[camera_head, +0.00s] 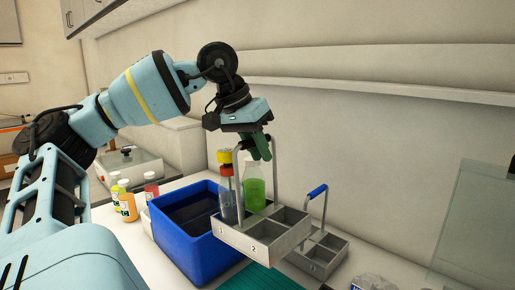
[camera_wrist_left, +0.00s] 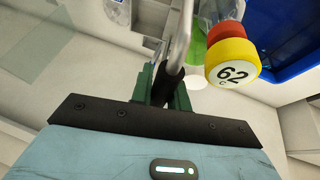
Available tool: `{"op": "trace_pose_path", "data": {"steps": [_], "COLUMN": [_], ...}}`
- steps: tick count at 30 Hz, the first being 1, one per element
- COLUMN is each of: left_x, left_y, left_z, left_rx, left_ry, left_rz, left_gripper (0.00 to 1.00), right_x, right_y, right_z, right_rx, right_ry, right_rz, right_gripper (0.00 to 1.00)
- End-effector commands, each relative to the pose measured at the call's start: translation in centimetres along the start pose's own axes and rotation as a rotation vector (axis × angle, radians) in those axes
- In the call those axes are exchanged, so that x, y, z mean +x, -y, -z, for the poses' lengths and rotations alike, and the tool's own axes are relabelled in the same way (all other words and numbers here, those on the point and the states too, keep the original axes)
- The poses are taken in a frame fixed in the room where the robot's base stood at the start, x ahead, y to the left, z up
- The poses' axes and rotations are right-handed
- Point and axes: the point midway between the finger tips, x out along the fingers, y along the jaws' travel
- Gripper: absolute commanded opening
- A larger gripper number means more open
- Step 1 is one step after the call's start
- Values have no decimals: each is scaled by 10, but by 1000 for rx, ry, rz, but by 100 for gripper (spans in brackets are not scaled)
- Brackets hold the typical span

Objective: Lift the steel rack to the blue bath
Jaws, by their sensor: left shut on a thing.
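The steel rack (camera_head: 237,239) is a grey caddy with numbered compartments. It hangs level from its upright handle, apparently above the counter, and its left end overlaps the right rim of the blue bath (camera_head: 190,250) in the head view. My left gripper (camera_head: 258,150) is shut on the handle top; the wrist view shows the green fingers around the handle's dark grip (camera_wrist_left: 168,84). A green bottle (camera_head: 254,192) and a clear bottle with a red and yellow cap (camera_head: 225,157) stand in the rack's back compartments. The cap reads 62 in the wrist view (camera_wrist_left: 233,70). My right gripper is out of view.
A second grey rack with a blue handle (camera_head: 317,191) stands on the counter to the right. Several capped bottles (camera_head: 127,203) stand left of the bath. A green mat (camera_head: 252,280) lies in front. A glass panel (camera_head: 470,225) stands at far right.

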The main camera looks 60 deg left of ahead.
Motion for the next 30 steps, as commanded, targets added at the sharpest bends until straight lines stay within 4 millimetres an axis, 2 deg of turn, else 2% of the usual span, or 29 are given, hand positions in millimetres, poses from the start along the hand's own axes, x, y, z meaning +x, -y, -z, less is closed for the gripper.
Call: {"op": "trace_pose_path", "data": {"steps": [14,30], "left_x": [-3,-12], "left_y": [-1,31], "left_z": [1,4], "left_rx": [-1,-2], "left_ry": [-9,-13], "left_rz": [-1,-3], "left_gripper": [0,0], "right_x": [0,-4], "right_y": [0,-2], "right_z": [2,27], "right_rx": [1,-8], "right_ry": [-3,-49], "right_rz": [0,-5], "right_gripper": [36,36]}}
